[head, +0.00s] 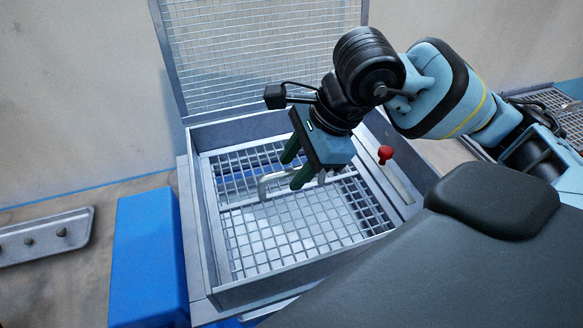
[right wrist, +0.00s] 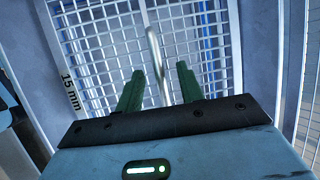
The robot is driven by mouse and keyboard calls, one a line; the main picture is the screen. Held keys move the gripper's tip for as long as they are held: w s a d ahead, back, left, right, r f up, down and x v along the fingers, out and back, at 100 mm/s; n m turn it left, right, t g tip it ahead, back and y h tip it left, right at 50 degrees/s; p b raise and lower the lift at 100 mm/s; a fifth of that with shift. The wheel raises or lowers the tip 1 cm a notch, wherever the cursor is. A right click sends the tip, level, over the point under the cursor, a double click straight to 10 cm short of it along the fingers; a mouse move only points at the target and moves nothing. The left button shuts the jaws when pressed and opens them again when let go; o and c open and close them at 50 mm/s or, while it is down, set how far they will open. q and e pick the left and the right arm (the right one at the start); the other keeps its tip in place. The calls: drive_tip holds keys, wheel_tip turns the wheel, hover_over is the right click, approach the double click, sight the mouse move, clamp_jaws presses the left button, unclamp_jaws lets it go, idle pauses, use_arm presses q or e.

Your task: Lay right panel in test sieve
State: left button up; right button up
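The test sieve (head: 207,247) is an open grey metal box with its mesh lid (head: 265,50) raised at the back. A mesh panel (head: 300,225) with a light metal frame shows inside the box walls; whether it lies fully flat I cannot tell. Its bent metal handle (head: 265,184) stands up from it. The right wrist view shows the mesh (right wrist: 105,45), a "15 mm" mark at its left edge and the handle (right wrist: 156,65). My right gripper (head: 292,166) is above the panel, its green fingers apart on either side of the handle, with gaps visible. My left gripper is out of view.
A red knob (head: 385,153) sits by the sieve's right wall. A blue block (head: 148,255) stands to its left. A grey tray with knobs (head: 45,237) lies further left. Another mesh piece (head: 555,103) is at the far right, partly behind my arm.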

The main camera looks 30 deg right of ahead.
drive_tip(key=v, duration=0.6)
idle(0.7)
